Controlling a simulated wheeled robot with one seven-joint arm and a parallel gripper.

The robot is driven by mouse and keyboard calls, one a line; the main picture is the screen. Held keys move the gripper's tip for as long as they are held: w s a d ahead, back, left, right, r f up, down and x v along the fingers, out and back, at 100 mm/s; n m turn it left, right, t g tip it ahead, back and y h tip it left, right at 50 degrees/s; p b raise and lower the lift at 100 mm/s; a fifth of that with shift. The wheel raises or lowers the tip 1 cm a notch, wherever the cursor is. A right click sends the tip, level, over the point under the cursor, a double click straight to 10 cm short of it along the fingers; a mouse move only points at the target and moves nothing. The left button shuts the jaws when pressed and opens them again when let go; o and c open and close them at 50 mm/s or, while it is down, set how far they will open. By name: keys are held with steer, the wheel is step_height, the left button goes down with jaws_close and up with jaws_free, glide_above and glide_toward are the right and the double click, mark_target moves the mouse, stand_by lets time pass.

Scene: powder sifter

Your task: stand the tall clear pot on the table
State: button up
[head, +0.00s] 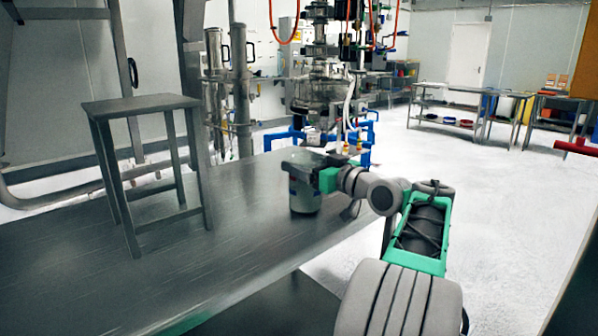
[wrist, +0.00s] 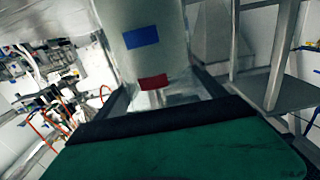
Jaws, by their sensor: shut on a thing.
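The tall clear pot (head: 305,193) is at the right end of the grey metal table (head: 110,270), upright in the head view. Its base looks at or very close to the tabletop; I cannot tell if it touches. My gripper (head: 308,164) is shut on the pot's upper part, reaching from the right. In the wrist view the pot (wrist: 152,58) fills the top middle, with a blue patch and a red patch on its wall. My gripper's fingers (wrist: 158,95) lie on both sides of it. Part of the pot's top is hidden by my gripper in the head view.
A grey metal stool-like stand (head: 150,106) stands on the table to the left of the pot. The tabletop between them is clear. The table's right edge is close to the pot. Machinery with blue framing (head: 325,100) is behind the table.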

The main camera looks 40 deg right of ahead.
steer(key=shift+a, duration=0.1)
steer(key=shift+s+f, duration=0.1)
steer(key=shift+f, duration=0.15)
steer(key=o, duration=2)
